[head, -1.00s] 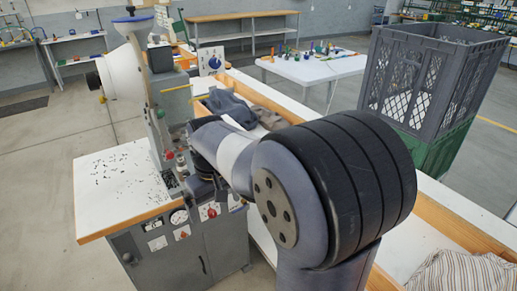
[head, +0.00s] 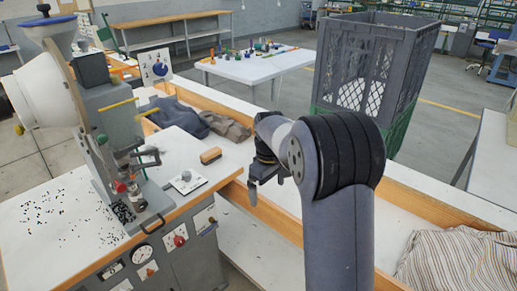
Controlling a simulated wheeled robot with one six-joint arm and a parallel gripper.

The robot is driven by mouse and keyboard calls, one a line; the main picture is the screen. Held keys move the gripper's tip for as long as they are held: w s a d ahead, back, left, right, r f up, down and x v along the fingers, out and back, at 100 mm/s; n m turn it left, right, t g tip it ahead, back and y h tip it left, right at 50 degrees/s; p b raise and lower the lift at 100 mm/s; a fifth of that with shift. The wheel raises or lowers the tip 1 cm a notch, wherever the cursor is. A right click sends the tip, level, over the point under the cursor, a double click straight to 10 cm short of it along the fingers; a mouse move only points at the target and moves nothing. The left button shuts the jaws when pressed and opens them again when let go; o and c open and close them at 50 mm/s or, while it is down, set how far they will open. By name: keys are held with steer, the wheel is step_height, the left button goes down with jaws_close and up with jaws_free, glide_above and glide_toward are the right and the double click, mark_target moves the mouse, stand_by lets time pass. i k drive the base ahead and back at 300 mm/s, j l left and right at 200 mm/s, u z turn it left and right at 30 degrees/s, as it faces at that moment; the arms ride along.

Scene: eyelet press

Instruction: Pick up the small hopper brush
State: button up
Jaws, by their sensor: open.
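A small brush (head: 210,155) with a brown wooden-looking block and a paler underside lies on the white top of the press table, near its back right part. My gripper (head: 263,183) hangs at the end of my arm to the right of the brush, apart from it, over the long wooden-edged bench. It points down and is open, with nothing seen between its fingers. The finger on the far side is partly hidden by the wrist.
The eyelet press (head: 112,130) with its white hopper drum (head: 45,90) stands left of the brush. A small plate with a round knob (head: 187,180) lies nearer me. Dark eyelets are scattered at left. Folded dark cloth (head: 175,117) lies behind. A grey crate (head: 365,65) stands behind my arm.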

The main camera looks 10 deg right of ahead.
mark_target(210, 156)
steer(key=i+j+z, duration=0.1)
steer(key=z, duration=0.3)
steer(key=j+z, duration=0.1)
steer(key=z, duration=0.3)
steer(key=i+j+z, duration=0.1)
steer(key=z, duration=0.35)
steer(key=j+z, duration=0.25)
steer(key=z, duration=0.15)
steer(key=i+j+z, duration=0.1)
steer(key=j+z, duration=0.2)
steer(key=j, duration=0.45)
steer(key=j+u, duration=0.15)
steer(key=u, duration=0.35)
steer(key=i+j+u, duration=0.1)
steer(key=u, duration=0.4)
steer(key=i+j+u, duration=0.1)
steer(key=u, duration=0.35)
steer(key=i+u, duration=0.1)
steer(key=u, duration=0.4)
